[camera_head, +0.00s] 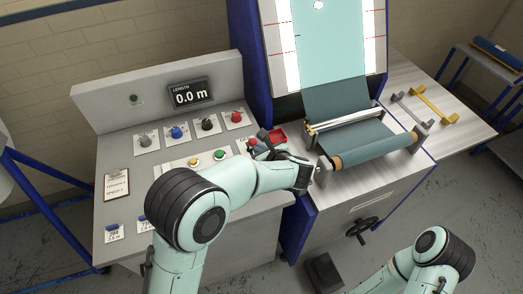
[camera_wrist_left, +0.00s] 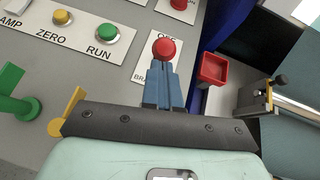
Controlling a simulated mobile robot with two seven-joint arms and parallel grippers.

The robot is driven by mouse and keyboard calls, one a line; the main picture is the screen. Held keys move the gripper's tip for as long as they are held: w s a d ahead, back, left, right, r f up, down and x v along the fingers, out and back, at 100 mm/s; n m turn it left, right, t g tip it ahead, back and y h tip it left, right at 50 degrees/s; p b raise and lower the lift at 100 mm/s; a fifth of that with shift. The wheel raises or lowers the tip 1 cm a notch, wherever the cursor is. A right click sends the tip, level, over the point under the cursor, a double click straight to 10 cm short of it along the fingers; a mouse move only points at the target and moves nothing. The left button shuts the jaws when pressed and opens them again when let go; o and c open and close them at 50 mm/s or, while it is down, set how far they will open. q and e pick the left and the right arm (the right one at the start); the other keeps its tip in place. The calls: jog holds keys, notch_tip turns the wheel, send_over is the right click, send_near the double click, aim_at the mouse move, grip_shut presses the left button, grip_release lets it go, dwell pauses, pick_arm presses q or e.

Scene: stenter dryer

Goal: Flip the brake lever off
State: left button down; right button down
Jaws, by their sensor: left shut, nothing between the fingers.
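The brake lever's red ball knob (camera_wrist_left: 163,48) shows in the left wrist view, just past the tips of my left gripper (camera_wrist_left: 162,66). The two blue fingers are shut together with nothing between them. They hide the lever's shaft and part of its white label, where "OFF" and "BRA" show in part. I cannot tell whether the fingertips touch the knob. In the head view my left gripper (camera_head: 262,141) is over the right side of the control panel (camera_head: 144,180), and the knob is hard to make out there. My right gripper is out of the head view.
A small red tray (camera_wrist_left: 213,68) is right of the lever. Yellow ZERO (camera_wrist_left: 63,17) and green RUN (camera_wrist_left: 107,34) buttons are left of it. A green handle (camera_wrist_left: 12,95) and a yellow one are near the gripper's left side. The fabric roller (camera_head: 370,145) stands further right.

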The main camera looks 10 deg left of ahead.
pick_arm(q)
jog(key=shift+r, duration=0.1)
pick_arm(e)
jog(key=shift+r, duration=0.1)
